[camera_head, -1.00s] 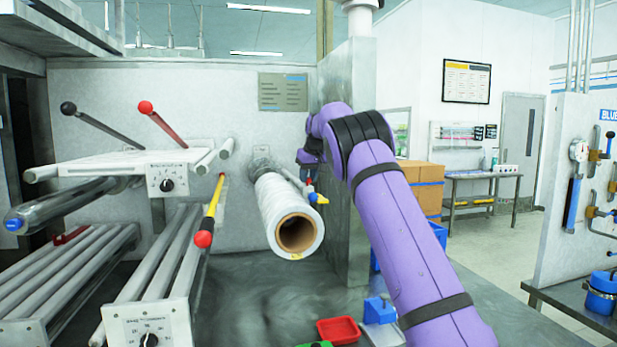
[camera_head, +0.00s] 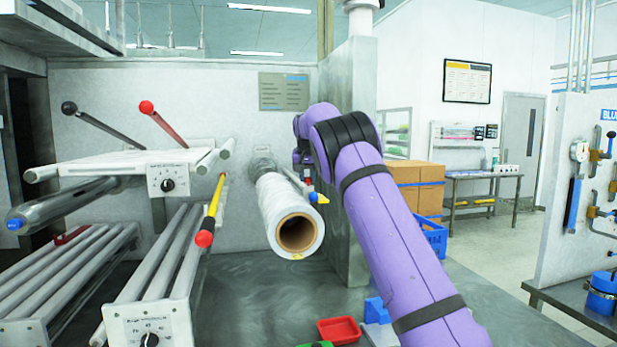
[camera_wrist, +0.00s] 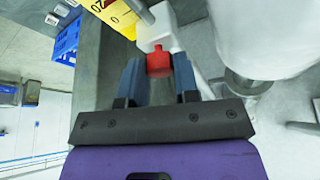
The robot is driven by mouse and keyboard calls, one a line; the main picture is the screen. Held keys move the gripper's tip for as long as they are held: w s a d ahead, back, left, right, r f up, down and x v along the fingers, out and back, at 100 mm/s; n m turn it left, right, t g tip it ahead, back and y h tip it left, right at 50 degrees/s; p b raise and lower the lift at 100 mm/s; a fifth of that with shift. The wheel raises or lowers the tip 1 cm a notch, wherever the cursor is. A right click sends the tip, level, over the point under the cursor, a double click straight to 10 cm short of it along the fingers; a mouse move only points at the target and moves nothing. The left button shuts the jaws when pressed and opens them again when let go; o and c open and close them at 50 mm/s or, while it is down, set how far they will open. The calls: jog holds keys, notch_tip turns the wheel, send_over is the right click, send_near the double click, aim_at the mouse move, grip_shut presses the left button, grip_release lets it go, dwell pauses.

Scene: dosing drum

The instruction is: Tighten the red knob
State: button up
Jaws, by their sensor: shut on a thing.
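The red knob (camera_wrist: 158,63) shows in the middle of the wrist view, at the end of a pale block (camera_wrist: 162,28). My gripper (camera_wrist: 157,72) has its two blue-grey fingers on either side of the knob and is shut on it. In the head view my purple arm reaches in from the lower right. There the gripper is mostly hidden behind the arm and the white roll, and I cannot make out the knob clearly.
A large white film roll (camera_head: 283,215) juts out close to the left of my arm. A yellow scale (camera_wrist: 118,12) is just beyond the knob. A metal pillar (camera_head: 352,130) stands behind. A red tray (camera_head: 340,330) lies on the grey bench below.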

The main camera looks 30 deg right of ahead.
jog(key=m+g+h, duration=0.1)
jog(key=m, duration=0.4)
jog(key=shift+w+a, duration=0.1)
jog(key=shift+m, duration=0.3)
dwell(0.4)
jog(key=o, duration=0.9)
jog(key=shift+g, duration=0.3)
jog(key=shift+o, duration=0.2)
jog(key=v, duration=1)
jog(key=shift+a+r, duration=0.3)
